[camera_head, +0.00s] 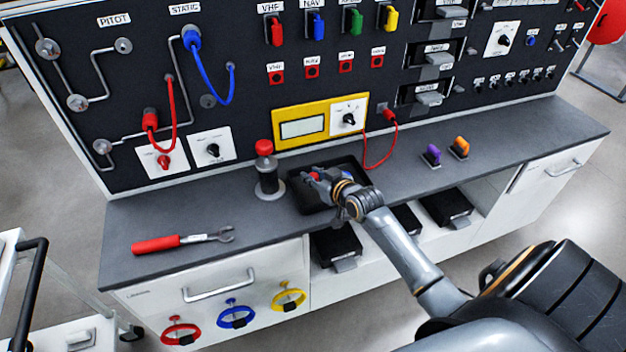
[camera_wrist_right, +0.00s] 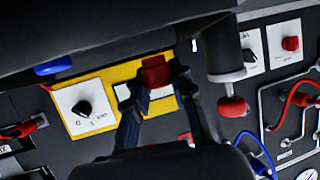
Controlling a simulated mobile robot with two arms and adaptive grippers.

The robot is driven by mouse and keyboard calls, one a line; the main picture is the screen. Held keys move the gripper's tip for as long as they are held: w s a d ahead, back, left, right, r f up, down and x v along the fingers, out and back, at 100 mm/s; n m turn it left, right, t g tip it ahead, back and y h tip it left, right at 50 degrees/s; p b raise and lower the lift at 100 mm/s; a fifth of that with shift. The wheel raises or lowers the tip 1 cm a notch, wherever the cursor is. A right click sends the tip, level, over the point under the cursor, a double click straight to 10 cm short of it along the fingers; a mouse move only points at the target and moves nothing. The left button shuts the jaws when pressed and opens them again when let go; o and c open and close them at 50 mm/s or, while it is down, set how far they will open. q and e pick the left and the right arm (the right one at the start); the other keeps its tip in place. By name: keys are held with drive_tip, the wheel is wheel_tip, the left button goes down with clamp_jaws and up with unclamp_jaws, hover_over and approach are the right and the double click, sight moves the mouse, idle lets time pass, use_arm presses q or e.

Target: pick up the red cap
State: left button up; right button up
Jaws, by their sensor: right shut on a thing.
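A small red cap (camera_head: 315,176) is held between the fingertips of my right gripper (camera_head: 318,177) above the black tray (camera_head: 303,200) on the grey counter. In the right wrist view the red cap (camera_wrist_right: 155,72) sits between the two dark fingers of the right gripper (camera_wrist_right: 157,76), which is shut on it. The gripper hides part of the tray. My left gripper is not in view.
A dark cylinder with a red top (camera_head: 268,172) stands just left of the tray. A red-handled wrench (camera_head: 180,242) lies on the left of the counter. Purple (camera_head: 432,154) and orange (camera_head: 460,147) pieces lie to the right. A yellow-framed meter (camera_head: 300,128) and red cable (camera_head: 388,140) are behind.

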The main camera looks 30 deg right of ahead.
sight(315, 174)
drive_tip(key=s+r, duration=0.1)
drive_tip(key=s+a+r, duration=0.1)
drive_tip(key=s+r, duration=0.1)
drive_tip(key=r, duration=0.1)
drive_tip(key=shift+a, duration=0.25)
drive_tip(key=s+a+r, duration=0.4)
drive_tip(key=s, duration=0.4)
drive_tip(key=shift+s+r, duration=0.2)
drive_tip(key=shift+r, duration=0.05)
drive_tip(key=shift+o, duration=0.2)
drive_tip(key=shift+a, duration=0.1)
